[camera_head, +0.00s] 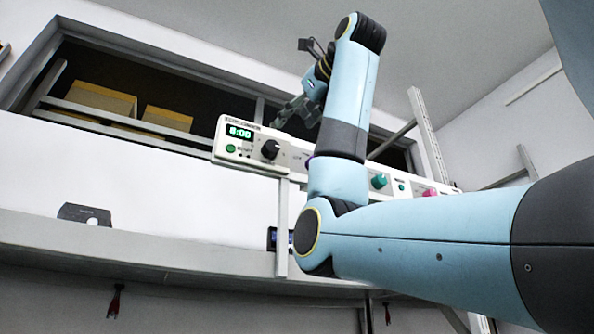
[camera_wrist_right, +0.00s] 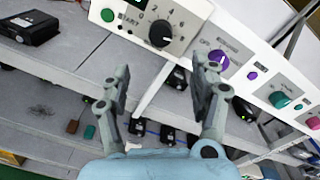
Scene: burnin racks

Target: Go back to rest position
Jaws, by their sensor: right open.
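My right arm reaches in from the right in the head view, bends upward, and ends in my right gripper (camera_head: 292,112) in front of the rack's control panel (camera_head: 228,147). In the right wrist view my right gripper (camera_wrist_right: 163,85) shows two grey fingers spread wide with nothing between them. Beyond the fingertips are the panel's black numbered knob (camera_wrist_right: 161,33) and a purple knob (camera_wrist_right: 218,60). The fingers look apart from the knobs, though the exact gap is hard to judge. My left gripper is not in view.
The panel has a lit green display (camera_head: 240,132) and a green button (camera_head: 231,148). Yellow boxes (camera_head: 100,100) sit in the upper rack opening. Below, shelves hold several black devices (camera_wrist_right: 32,27). Grey rack posts (camera_head: 428,135) stand behind my arm. A small dark device (camera_head: 84,214) sits on the shelf.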

